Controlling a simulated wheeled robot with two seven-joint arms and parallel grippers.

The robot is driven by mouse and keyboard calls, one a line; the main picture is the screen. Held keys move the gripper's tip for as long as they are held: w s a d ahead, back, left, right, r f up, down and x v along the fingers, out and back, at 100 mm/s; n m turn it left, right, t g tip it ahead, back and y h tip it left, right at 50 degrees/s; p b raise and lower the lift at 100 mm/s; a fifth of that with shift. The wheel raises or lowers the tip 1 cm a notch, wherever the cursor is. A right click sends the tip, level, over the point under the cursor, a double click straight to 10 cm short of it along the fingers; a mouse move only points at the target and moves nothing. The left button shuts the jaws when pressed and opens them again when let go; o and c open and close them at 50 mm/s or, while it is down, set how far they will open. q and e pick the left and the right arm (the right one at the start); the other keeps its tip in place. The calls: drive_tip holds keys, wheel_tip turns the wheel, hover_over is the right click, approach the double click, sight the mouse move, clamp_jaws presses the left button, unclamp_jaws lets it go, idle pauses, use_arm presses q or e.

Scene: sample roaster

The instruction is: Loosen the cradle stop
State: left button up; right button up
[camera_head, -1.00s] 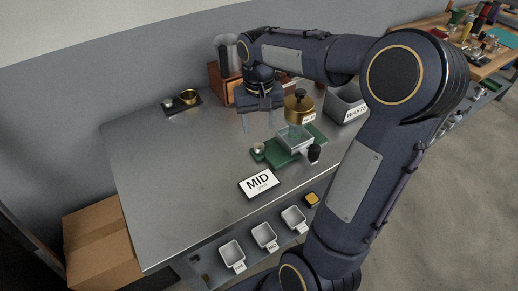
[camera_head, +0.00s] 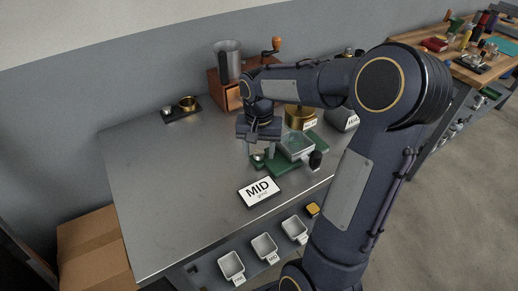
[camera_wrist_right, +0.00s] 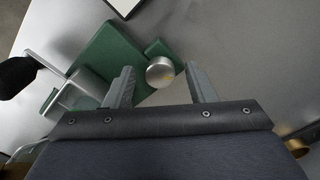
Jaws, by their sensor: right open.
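My right gripper (camera_head: 260,153) is open above this knob. In the right wrist view, the knob appears between the two fingertips (camera_wrist_right: 160,69), with a gap on both sides. I cannot tell whether the fingertips are level with it. My left gripper is out of view.
A white MID card (camera_head: 259,191) lies in front of the cradle. A brass canister (camera_head: 299,117) and a waste bin (camera_head: 342,119) stand behind. A grinder (camera_head: 228,75) and a small brass-cup tray (camera_head: 182,110) are farther back. The table's left half is clear.

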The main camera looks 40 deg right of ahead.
sight(259, 153)
drive_tip(key=shift+c, duration=0.2)
drive_tip(key=c, duration=0.9)
drive_tip(key=shift+r+n+p, duration=0.15)
drive_tip(key=shift+n+p, duration=0.3)
drive_tip(key=shift+n, duration=1.05)
drive_tip(key=o, duration=0.9)
drive_tip(key=shift+o, duration=0.2)
wheel_tip(259, 153, up, 8)
drive_tip(key=shift+f+p, duration=0.2)
drive_tip(key=shift+p, duration=0.3)
